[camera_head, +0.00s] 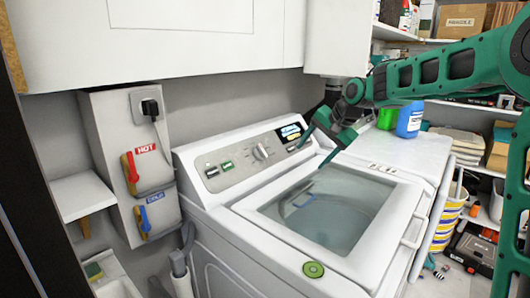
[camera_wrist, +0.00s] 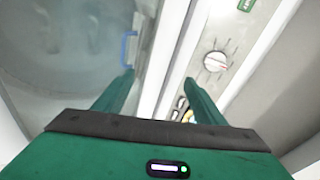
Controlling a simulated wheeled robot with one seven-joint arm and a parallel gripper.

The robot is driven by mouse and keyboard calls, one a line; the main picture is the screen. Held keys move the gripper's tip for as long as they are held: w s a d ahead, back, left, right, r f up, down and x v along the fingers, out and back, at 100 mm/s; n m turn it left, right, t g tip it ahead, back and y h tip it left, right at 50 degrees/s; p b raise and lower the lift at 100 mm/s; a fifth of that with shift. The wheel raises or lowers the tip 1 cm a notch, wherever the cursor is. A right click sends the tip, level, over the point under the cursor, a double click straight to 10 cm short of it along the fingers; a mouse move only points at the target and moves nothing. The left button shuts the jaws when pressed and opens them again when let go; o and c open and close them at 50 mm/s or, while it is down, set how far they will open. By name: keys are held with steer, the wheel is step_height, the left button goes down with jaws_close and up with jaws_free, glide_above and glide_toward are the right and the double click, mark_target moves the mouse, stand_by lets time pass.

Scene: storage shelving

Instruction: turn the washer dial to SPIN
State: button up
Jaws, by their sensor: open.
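The washer (camera_head: 320,205) is white, with a glass lid and a slanted grey control panel at its back. The round washer dial (camera_head: 260,152) sits near the middle of that panel. In the wrist view the dial (camera_wrist: 216,62) is white with a reddish mark and printed marks around it, too small to read. My gripper (camera_head: 313,152) is open and empty over the right side of the washer, to the right of the dial and apart from it. In the wrist view its two green fingers (camera_wrist: 160,88) are spread, with the dial beyond the right finger.
Hot and cold valve boxes (camera_head: 148,172) hang on the wall at left. A white cabinet (camera_head: 190,40) overhangs the washer. A blue bottle (camera_head: 409,120) stands on the white surface to the right. Shelves and a bucket (camera_head: 448,218) are further right.

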mark_target(264, 150)
steer(key=w+a+r+m+y, duration=0.1)
steer(key=w+a+r+y, duration=0.2)
steer(key=w+a, duration=0.55)
steer(key=shift+t, duration=0.4)
steer(key=x, duration=1)
steer(key=shift+s+a+f, duration=0.15)
steer(key=shift+s+a, duration=0.1)
steer(key=shift+a, duration=0.1)
steer(key=c, duration=1)
